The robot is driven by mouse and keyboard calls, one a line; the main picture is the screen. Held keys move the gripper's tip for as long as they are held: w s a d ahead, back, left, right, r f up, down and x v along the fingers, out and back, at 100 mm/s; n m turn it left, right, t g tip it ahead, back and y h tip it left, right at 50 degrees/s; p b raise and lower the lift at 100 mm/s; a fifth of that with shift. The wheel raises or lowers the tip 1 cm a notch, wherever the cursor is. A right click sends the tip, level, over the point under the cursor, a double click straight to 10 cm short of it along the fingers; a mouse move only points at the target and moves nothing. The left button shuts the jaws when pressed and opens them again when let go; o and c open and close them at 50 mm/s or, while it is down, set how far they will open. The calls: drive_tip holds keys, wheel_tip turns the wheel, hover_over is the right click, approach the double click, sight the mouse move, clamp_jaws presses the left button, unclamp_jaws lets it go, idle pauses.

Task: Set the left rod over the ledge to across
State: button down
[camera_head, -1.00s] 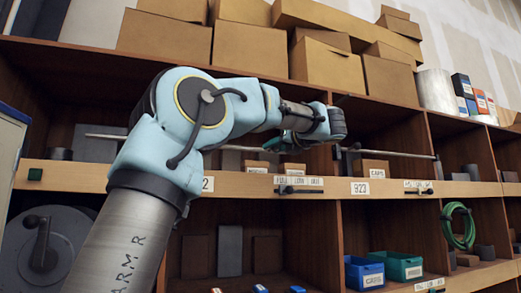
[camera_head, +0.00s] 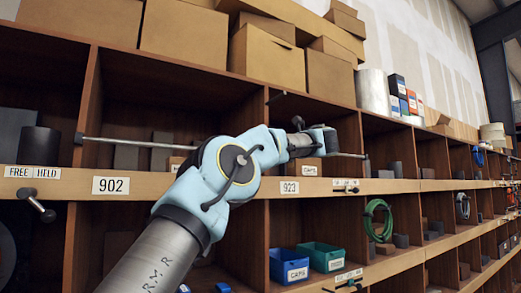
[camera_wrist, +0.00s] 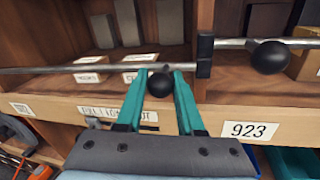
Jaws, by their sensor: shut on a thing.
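In the wrist view the left rod (camera_wrist: 60,70) crosses to a dark upright bracket (camera_wrist: 205,55). A black ball knob (camera_wrist: 160,85) sits at this rod, between the teal fingers of my gripper (camera_wrist: 160,80), which is shut on it.
A second rod (camera_wrist: 235,43) with its own black knob (camera_wrist: 270,57) lies to the right of the bracket. Plates marked 923 (camera_wrist: 250,130) and 902 (camera_head: 110,186) are on the ledge. Blue (camera_head: 289,266) and green (camera_head: 322,257) bins stand on the shelf below.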

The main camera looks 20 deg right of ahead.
drive_tip(key=shift+d+r, duration=0.1)
drive_tip(key=shift+d, duration=0.15)
drive_tip(key=c, duration=0.5)
unclamp_jaws()
drive_tip(key=shift+c, duration=0.2)
drive_tip(key=b+v, duration=0.3)
drive_tip(key=v, duration=0.7)
drive_tip(key=shift+s+b, duration=0.35)
drive_tip(key=shift+b, duration=0.05)
drive_tip(key=shift+d, duration=0.15)
